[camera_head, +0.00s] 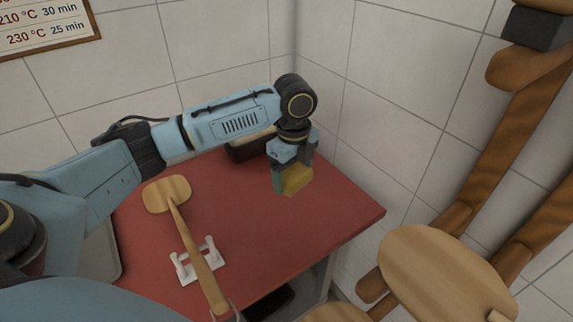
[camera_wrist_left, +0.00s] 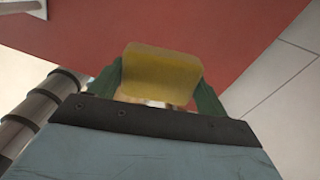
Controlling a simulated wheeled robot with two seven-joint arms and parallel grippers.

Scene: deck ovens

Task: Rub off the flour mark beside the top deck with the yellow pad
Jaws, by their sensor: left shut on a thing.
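My left gripper (camera_head: 292,181) points down over the red table top and is shut on the yellow pad (camera_head: 297,179). In the left wrist view the pad (camera_wrist_left: 160,72) sits between the green fingers of my gripper (camera_wrist_left: 158,88), with the red surface behind it. I cannot tell whether the pad touches the table. The flour mark and the top deck are not in view. My right gripper is not in view.
A wooden paddle (camera_head: 168,194) rests with its handle over a white holder (camera_head: 198,262) on the red table (camera_head: 275,240). A dark box (camera_head: 247,150) stands behind my left gripper. White tiled walls close off the back. Wooden furniture (camera_head: 440,275) stands at right.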

